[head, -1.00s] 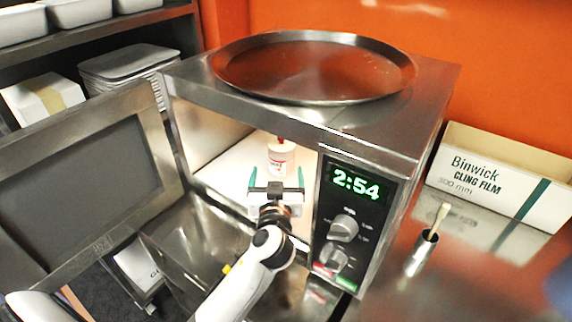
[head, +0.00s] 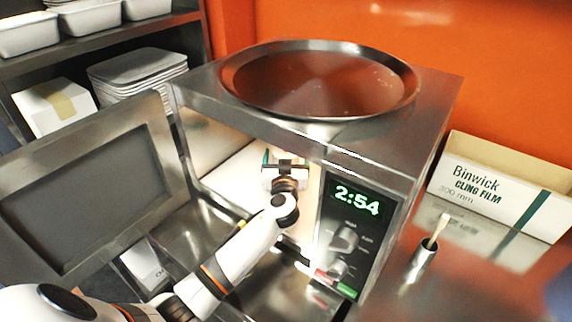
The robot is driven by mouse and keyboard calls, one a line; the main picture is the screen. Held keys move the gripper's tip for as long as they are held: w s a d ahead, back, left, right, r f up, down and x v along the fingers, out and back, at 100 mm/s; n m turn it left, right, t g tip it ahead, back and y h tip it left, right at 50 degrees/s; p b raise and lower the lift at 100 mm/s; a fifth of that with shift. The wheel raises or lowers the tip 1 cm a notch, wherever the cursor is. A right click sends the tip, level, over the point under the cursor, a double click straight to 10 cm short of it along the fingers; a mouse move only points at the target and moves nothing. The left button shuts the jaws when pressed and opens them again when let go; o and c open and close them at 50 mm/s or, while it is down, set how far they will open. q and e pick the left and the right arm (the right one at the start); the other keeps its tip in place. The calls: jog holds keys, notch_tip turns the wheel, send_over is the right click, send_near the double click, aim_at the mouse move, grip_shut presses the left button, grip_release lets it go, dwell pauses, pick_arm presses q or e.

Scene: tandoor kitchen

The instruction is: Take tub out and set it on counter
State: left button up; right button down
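The microwave (head: 310,130) stands on the counter with its door (head: 85,190) swung open to the left. My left gripper (head: 285,157) is inside the lit cavity, its arm reaching in from the lower left. A green finger shows at the left edge of the gripper, and the fingers look spread wide. The tub is hidden behind the gripper, so I cannot see whether the fingers touch it. The steel counter (head: 465,275) shows to the right of the microwave. My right gripper is not in view.
A large round tray (head: 320,85) lies on top of the microwave. A cling film box (head: 490,190) and a steel cup with a brush (head: 422,262) stand on the right counter, with bare steel around them. A rack with white containers (head: 95,18) stands at the back left.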

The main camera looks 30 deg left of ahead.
pick_arm(q)
jog(key=shift+w+a, duration=0.15)
jog(key=shift+w, duration=0.1)
jog(key=c, duration=1.2)
